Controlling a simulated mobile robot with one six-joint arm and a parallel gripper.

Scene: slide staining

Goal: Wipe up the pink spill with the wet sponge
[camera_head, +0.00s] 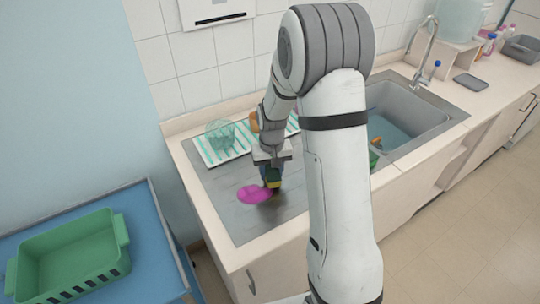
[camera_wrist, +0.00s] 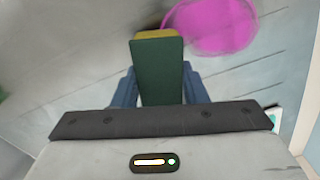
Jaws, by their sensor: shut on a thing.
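The pink spill (camera_head: 255,194) lies on the grey metal drainboard beside the sink. It also shows in the wrist view (camera_wrist: 222,25), just ahead and to the right of my gripper. My gripper (camera_head: 271,175) points down over the drainboard and is shut on the sponge (camera_head: 273,184). In the wrist view the sponge (camera_wrist: 157,70) shows a dark green face and a yellow far edge between the blue fingers. The sponge is at the right edge of the spill in the head view; whether it touches the surface I cannot tell.
A striped drying mat (camera_head: 213,158) with a glass-like bowl (camera_head: 220,132) lies behind the gripper. The sink basin (camera_head: 405,112) is to the right, partly hidden by my arm. A green crate (camera_head: 75,262) stands on a blue cart at the lower left. The drainboard's front left is clear.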

